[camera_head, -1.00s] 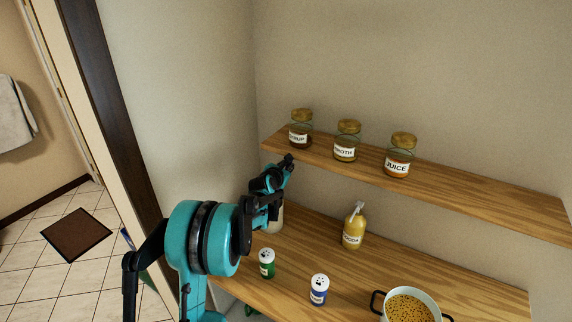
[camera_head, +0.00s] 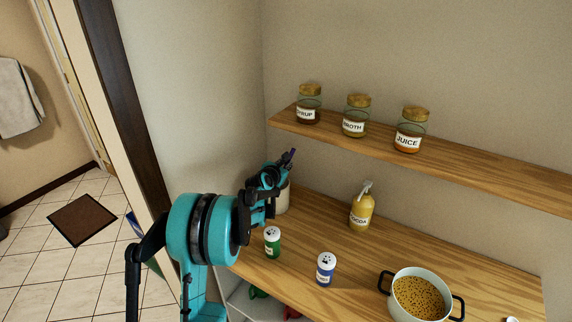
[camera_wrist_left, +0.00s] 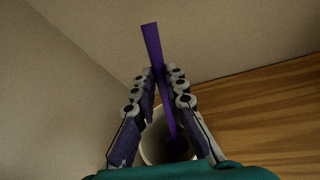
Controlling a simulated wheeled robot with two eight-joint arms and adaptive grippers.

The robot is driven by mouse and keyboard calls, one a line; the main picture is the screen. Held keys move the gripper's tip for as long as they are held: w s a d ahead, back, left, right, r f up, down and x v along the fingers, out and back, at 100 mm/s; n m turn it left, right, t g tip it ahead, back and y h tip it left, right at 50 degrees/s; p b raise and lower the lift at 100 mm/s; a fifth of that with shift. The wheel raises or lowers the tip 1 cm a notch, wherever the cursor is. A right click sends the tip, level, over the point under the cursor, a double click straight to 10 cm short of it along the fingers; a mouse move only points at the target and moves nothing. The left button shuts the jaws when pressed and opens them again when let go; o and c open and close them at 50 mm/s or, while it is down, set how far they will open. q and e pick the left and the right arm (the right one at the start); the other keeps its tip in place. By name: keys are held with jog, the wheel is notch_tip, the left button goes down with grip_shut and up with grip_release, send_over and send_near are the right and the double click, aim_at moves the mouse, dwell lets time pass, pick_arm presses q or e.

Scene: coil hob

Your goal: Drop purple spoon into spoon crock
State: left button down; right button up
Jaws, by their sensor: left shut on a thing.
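My left gripper (camera_head: 274,172) is shut on the purple spoon (camera_head: 291,156) above the back left of the wooden counter. The spoon also shows in the left wrist view (camera_wrist_left: 153,46), between the fingers (camera_wrist_left: 160,78), with one end sticking up past the fingertips. Its other, wider end reaches down over the mouth of the pale spoon crock (camera_wrist_left: 147,150). In the head view the crock (camera_head: 283,200) stands right behind the gripper, partly hidden by it. I cannot tell how deep the spoon's lower end is in the crock. My right gripper is not in view.
A green shaker (camera_head: 272,243) and a blue shaker (camera_head: 326,270) stand in front of the crock. A yellow bottle (camera_head: 361,210) and a pot (camera_head: 420,296) stand to the right. A shelf (camera_head: 440,160) with three jars runs above the counter.

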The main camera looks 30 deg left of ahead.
pick_arm(q)
jog(key=c, duration=1.5)
grip_release()
jog(key=v, duration=1.2)
